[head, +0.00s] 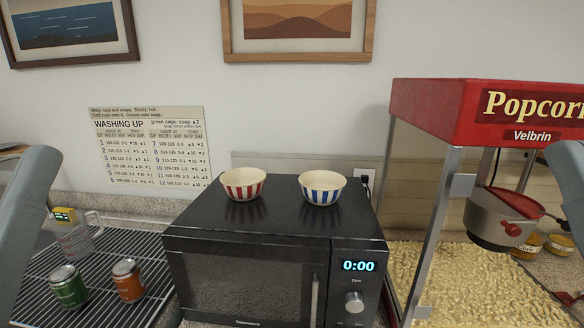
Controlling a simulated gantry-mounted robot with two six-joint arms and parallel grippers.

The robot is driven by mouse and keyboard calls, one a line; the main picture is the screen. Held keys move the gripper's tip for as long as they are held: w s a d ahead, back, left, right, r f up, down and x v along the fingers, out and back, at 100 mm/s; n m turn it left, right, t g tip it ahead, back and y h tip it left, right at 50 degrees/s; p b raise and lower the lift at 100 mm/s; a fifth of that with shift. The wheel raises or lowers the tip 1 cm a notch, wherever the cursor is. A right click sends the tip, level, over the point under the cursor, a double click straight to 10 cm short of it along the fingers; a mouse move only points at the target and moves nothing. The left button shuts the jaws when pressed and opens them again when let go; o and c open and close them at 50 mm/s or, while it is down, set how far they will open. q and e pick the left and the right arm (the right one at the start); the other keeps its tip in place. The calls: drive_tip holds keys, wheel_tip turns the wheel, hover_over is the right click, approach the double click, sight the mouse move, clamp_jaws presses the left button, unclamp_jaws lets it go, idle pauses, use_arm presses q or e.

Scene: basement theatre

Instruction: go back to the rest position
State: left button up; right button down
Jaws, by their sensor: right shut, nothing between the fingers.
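A grey part of my right arm (568,185) shows at the right edge, in front of the popcorn machine. My right gripper is shut and empty; its fingertips cannot be made out in the head view. A grey part of my left arm (30,215) shows at the left edge, in front of the wire rack. My left gripper is not in view. Neither visible arm part holds anything.
A red-striped bowl (243,186) and a blue-striped bowl (322,190) stand upright on a black microwave (275,225). A green can (67,287), an orange can (128,281) and a clear jug (82,238) stand at left on a wire rack (115,305). A popcorn machine (470,118) fills the right.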

use_arm(q)
wheel_tip(320, 180, up, 15)
drive_tip(key=p, duration=1.1)
drive_tip(key=shift+r+p, duration=0.15)
drive_tip(key=shift+p, duration=0.25)
use_arm(e)
wheel_tip(320, 180, up, 15)
drive_tip(key=shift+w, duration=0.15)
